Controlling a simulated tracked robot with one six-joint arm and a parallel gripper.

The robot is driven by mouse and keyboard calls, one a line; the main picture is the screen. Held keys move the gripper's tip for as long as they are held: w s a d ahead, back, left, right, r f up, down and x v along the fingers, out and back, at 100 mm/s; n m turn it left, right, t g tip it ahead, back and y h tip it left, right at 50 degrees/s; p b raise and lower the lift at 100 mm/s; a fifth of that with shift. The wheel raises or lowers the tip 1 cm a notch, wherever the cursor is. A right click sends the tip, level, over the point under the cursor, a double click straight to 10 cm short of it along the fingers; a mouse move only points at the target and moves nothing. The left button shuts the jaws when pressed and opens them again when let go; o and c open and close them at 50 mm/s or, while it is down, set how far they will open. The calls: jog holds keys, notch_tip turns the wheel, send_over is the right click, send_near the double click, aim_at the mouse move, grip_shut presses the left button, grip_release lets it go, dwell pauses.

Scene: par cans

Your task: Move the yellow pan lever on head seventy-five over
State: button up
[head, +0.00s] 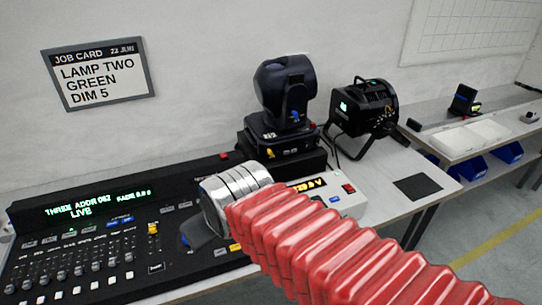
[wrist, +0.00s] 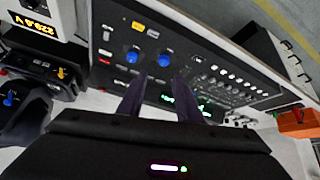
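A black moving head light (head: 285,92) stands on a dark box behind the console. A small yellow lever (head: 268,127) is low on its front, and a blue lever (head: 295,115) sits higher at right. In the wrist view the yellow lever (wrist: 62,73) and blue lever (wrist: 10,98) show at the left edge. The label on the head is too small to read. My gripper (wrist: 160,80) is open and empty above the console, well apart from the yellow lever. In the head view its fingers are mostly hidden by my wrist.
The lighting console (head: 90,235) with faders and blue knobs (wrist: 165,60) lies below my gripper. A box with an orange readout (head: 335,193) stands right of the console. A black lamp (head: 365,105) is behind. A job card (head: 98,75) hangs on the wall.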

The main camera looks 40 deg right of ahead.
jog(key=w+d+f+n+t+h, duration=0.1)
jog(key=w+d+f+t+h, duration=0.2)
jog(key=w+d, duration=0.85)
jog(key=w+d+f+n+t+h, duration=0.1)
jog(key=d+f+h, duration=0.1)
jog(key=d, duration=0.6)
jog(key=w+d+f+n+t+h, duration=0.1)
jog(key=d+f+h, duration=0.2)
jog(key=d, duration=0.5)
jog(key=shift+w+f+t, duration=0.2)
jog(key=shift+f+t, duration=0.1)
jog(key=shift+f, duration=0.15)
jog(key=shift+d, duration=0.15)
